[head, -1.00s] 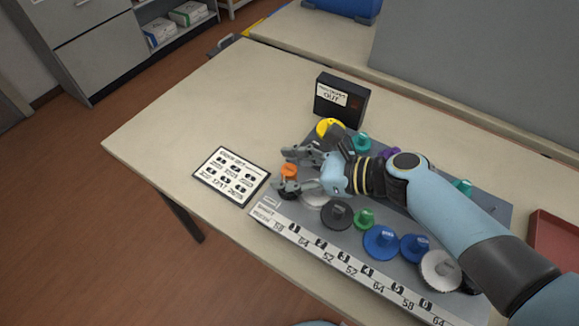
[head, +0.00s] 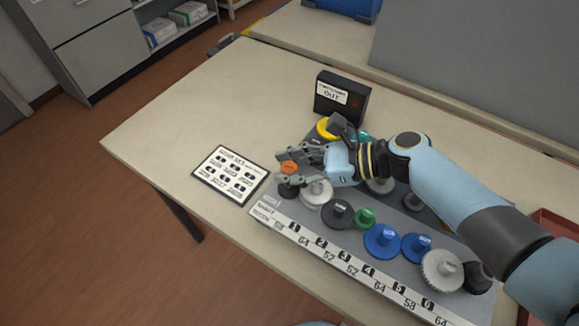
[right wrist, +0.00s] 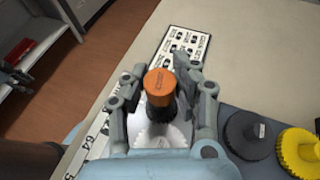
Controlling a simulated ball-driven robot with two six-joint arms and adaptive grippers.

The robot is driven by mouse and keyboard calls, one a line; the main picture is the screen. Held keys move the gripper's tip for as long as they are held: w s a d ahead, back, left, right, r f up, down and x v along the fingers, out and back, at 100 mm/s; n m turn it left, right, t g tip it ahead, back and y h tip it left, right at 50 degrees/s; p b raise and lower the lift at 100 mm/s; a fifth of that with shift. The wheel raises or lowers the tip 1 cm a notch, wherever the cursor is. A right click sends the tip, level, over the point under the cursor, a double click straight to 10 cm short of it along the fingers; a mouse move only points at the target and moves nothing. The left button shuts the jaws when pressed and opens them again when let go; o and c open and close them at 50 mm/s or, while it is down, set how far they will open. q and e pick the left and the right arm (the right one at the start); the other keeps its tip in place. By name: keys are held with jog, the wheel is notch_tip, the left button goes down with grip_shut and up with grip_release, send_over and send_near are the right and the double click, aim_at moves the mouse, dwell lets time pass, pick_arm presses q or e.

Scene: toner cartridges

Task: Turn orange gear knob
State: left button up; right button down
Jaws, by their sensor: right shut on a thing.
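The orange gear knob (head: 289,167) sits at the left end of the grey gear board (head: 408,215). In the right wrist view the orange knob (right wrist: 160,84) stands upright on a dark stem, with a pale gear around its base. My right gripper (head: 291,170) is shut on the knob, with one finger on each side; the right wrist view also shows the gripper (right wrist: 160,88) around it. The fingers hide part of the stem and the gear below. My left gripper is not in view.
White, black, green and blue gears stand along the board's front. A yellow gear (head: 327,128) and a black box (head: 341,97) lie behind. A printed card (head: 230,174) lies left of the board. The table's left part is clear.

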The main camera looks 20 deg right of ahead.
jog(key=n+g+b, duration=0.1)
jog(key=n+g, duration=0.1)
jog(key=n+g+y+b, duration=0.1)
jog(key=g, duration=0.1)
jog(key=shift+w+f+n+y, duration=0.1)
jog(key=shift+f+n+y, duration=0.05)
jog(key=shift+n+y, duration=0.2)
jog(key=n+g+b, duration=0.2)
jog(key=n+g, duration=0.1)
jog(key=g, duration=0.1)
jog(key=shift+n, duration=0.35)
jog(key=n+g+h+b, duration=0.1)
jog(key=n+g+b, duration=0.2)
jog(key=g, duration=0.1)
jog(key=shift+f+n+g+b, duration=0.1)
jog(key=shift+n+g+b, duration=0.2)
jog(key=shift+b, duration=0.05)
jog(key=shift+n+g+h, duration=0.4)
jog(key=shift+h, duration=0.05)
jog(key=shift+r+n+g, duration=0.2)
jog(key=shift+n+g, duration=0.1)
jog(key=shift+n, duration=0.1)
jog(key=shift+n+g+h+b, duration=0.35)
jog(key=shift+n+g+h, duration=0.35)
jog(key=shift+f+n+g+h+b, duration=0.15)
jog(key=shift+n+g+h+b, duration=0.45)
jog(key=shift+n+g+b, duration=0.15)
jog(key=shift+n+h+b, duration=0.25)
jog(key=shift+h+b, duration=0.05)
jog(key=shift+b, duration=0.1)
